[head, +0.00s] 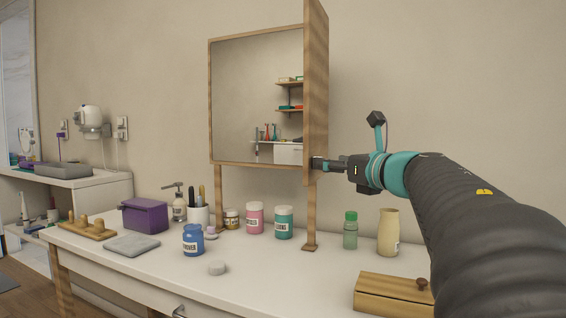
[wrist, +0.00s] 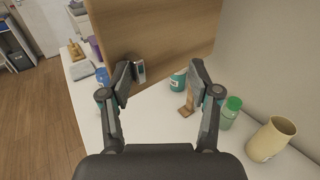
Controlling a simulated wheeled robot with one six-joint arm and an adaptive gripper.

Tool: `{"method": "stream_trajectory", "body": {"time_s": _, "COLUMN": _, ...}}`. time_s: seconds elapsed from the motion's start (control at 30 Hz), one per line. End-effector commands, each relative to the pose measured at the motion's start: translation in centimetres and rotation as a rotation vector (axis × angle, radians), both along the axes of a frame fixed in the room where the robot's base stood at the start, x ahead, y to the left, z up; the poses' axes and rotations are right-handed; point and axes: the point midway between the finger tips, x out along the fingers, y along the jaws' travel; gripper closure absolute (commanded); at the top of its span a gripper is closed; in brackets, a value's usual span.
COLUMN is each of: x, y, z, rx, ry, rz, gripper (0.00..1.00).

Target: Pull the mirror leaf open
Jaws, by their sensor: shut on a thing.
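The wooden-framed mirror (head: 257,95) stands on two wooden legs on the white counter. The mirror leaf (head: 316,85) shows as a wooden panel at its right side, nearly edge-on; its flat wooden face fills the upper middle of the wrist view (wrist: 165,30). A small metal handle (wrist: 139,70) sits low on the panel, beside the left finger. In the wrist view my gripper (wrist: 161,72) shows a wide finger spacing; the right finger's contact is unclear.
A green-capped bottle (head: 350,231), a cream vase (head: 388,232) and a wooden box (head: 393,296) stand below my arm. Pink (head: 254,218), teal (head: 284,222) and blue (head: 193,240) jars stand on the counter. The counter's front middle is mostly clear.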

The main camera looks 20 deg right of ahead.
Motion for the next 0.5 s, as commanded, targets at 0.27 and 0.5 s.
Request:
{"method": "stream_trajectory", "body": {"time_s": 0.27, "x": -0.5, "y": -0.6, "z": 0.3, "rx": 0.002, "ry": -0.005, "rz": -0.015, "gripper": 0.62}}
{"method": "stream_trajectory", "body": {"time_s": 0.5, "x": -4.2, "y": -1.1, "z": 0.3, "rx": 0.000, "ry": -0.005, "rz": -0.013, "gripper": 0.62}}
